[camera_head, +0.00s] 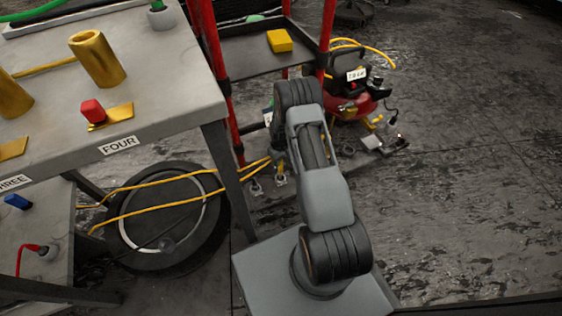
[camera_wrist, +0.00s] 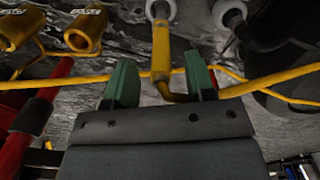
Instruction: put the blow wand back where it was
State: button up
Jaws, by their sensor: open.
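A yellow tube with a bent lower end, which looks like the blow wand (camera_wrist: 161,50), stands between the fingers of my gripper (camera_wrist: 161,80) in the wrist view. Its upper end in the picture meets a pale grey round socket (camera_wrist: 160,9); I cannot tell how deep it sits. My gripper is open, with a green fingertip on each side of the tube and gaps beside it. In the head view my arm hides the gripper; a small yellow piece (camera_head: 279,165) shows beside the arm near the floor.
Another grey socket (camera_wrist: 230,12) and two yellow cups (camera_wrist: 85,31) are nearby in the wrist view. A yellow hose (camera_wrist: 262,82) crosses behind my fingers. The head view shows a table (camera_head: 175,95), a red-framed rack (camera_head: 211,50), a compressor (camera_head: 352,105) and a reel (camera_head: 125,240). Floor at right is clear.

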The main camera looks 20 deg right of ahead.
notch_tip(320, 180, up, 8)
jog(key=p, duration=0.2)
jog(key=shift+w+r+p, duration=0.1)
jog(key=shift+r+p, duration=0.05)
jog(key=shift+p, duration=0.2)
jog(key=s+a+r+m+t, duration=0.1)
jog(key=s+a+r, duration=0.2)
jog(key=r, duration=0.8)
jog(key=s+a+r, duration=0.2)
jog(key=a+r, duration=0.1)
jog(key=r, duration=0.7)
jog(key=s+a+r+m+t, duration=0.1)
jog(key=s+a+r, duration=0.1)
jog(key=s+r, duration=0.3)
jog(key=s+a+r+t, duration=0.1)
jog(key=s+r, duration=0.4)
jog(key=s, duration=0.6)
jog(key=shift+s+a+r+m, duration=0.25)
jog(key=shift+a+m, duration=0.15)
jog(key=shift+a, duration=0.4)
